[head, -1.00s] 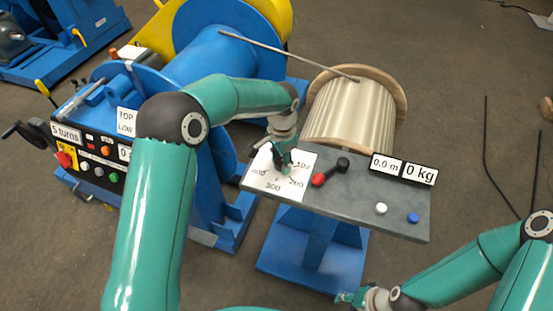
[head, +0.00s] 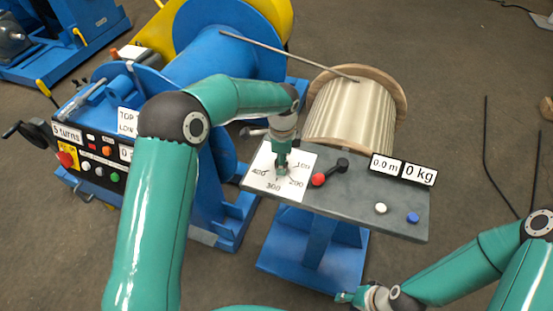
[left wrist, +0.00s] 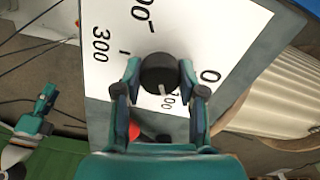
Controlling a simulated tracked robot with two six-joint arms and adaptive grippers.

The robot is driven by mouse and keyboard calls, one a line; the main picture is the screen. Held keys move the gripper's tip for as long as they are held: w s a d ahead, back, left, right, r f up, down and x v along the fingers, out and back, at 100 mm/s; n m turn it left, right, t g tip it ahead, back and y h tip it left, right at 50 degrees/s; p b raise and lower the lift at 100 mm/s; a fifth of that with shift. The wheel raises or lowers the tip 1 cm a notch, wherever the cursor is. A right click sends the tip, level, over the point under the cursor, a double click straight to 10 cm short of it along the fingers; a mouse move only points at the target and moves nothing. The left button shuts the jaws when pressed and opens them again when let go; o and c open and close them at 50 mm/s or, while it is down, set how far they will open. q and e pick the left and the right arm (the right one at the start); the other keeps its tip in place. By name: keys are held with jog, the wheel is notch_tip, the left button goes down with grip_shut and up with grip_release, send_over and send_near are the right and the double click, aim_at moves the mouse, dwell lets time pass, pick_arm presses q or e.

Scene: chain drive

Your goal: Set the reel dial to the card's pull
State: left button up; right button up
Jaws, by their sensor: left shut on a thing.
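The reel dial is a black round knob (left wrist: 158,74) on a white scale plate (head: 264,183) at the left of the grey panel. My left gripper (head: 281,172) comes down over it from above. In the left wrist view its two fingers (left wrist: 160,82) are shut on the knob's sides. A white mark on the knob points toward the bottom of that view, near a partly hidden number.
The grey panel (head: 340,209) also bears a red-tipped black lever (head: 330,172), a white button (head: 381,208), a blue button (head: 413,218) and displays reading 0.0 m and 0 kg (head: 419,174). A wooden reel (head: 350,115) stands behind. A blue winch (head: 205,60) stands left.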

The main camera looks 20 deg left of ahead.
pick_arm(q)
jog(key=shift+w+a+r, duration=0.1)
jog(key=shift+w+r, duration=0.05)
jog(key=o, duration=1.1)
jog(key=shift+o, duration=0.2)
notch_tip(320, 180, up, 12)
jog(key=shift+f, duration=0.2)
